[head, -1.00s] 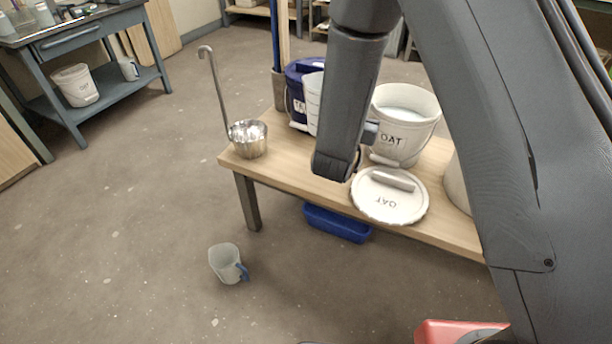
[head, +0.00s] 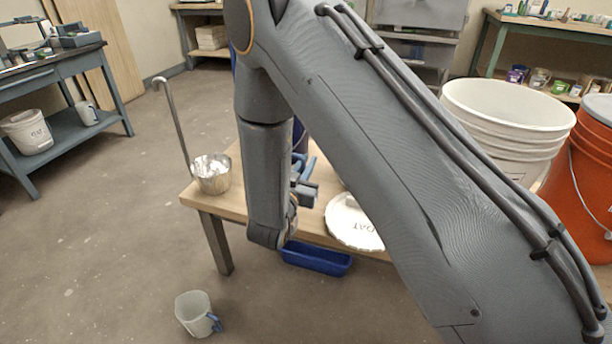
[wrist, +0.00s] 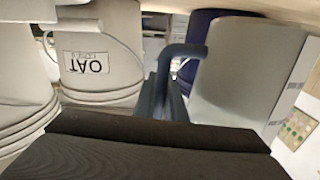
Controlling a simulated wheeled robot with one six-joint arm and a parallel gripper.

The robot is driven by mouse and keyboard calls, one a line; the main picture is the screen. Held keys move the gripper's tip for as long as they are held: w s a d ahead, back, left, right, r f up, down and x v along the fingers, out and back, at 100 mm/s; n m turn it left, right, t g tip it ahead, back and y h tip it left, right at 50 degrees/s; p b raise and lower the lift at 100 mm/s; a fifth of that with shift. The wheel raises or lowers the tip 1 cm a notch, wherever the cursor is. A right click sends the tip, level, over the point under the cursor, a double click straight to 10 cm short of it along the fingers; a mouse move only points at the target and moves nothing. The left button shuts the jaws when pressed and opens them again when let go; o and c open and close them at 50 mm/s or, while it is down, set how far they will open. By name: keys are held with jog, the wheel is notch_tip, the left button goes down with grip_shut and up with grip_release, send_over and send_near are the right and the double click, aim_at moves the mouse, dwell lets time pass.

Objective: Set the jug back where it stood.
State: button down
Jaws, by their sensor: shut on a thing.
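My gripper (head: 304,190) is over the wooden bench in the head view, partly behind my arm. In the wrist view it is shut on the blue handle (wrist: 182,52) of a pale jug (wrist: 243,75), whose body fills the right of that view. In the head view my arm hides most of this jug, and I cannot tell whether its base touches the bench. A white bucket labelled OAT (wrist: 105,50) shows to the left of the handle in the wrist view. A dark blue bucket (wrist: 200,28) is behind the jug.
A blue tray (head: 316,259) lies below. Another jug (head: 194,314) stands on the floor. White (head: 505,125) and orange (head: 585,180) buckets stand right.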

jog(key=shift+f+b, duration=0.4)
jog(key=shift+f, duration=1.15)
jog(key=c, duration=1.8)
grip_release()
jog(key=shift+f, duration=0.15)
jog(key=shift+s+a, duration=0.1)
jog(key=shift+s, duration=0.1)
jog(key=p+v, duration=0.2)
jog(key=v, duration=0.9)
jog(key=shift+s+p, duration=0.35)
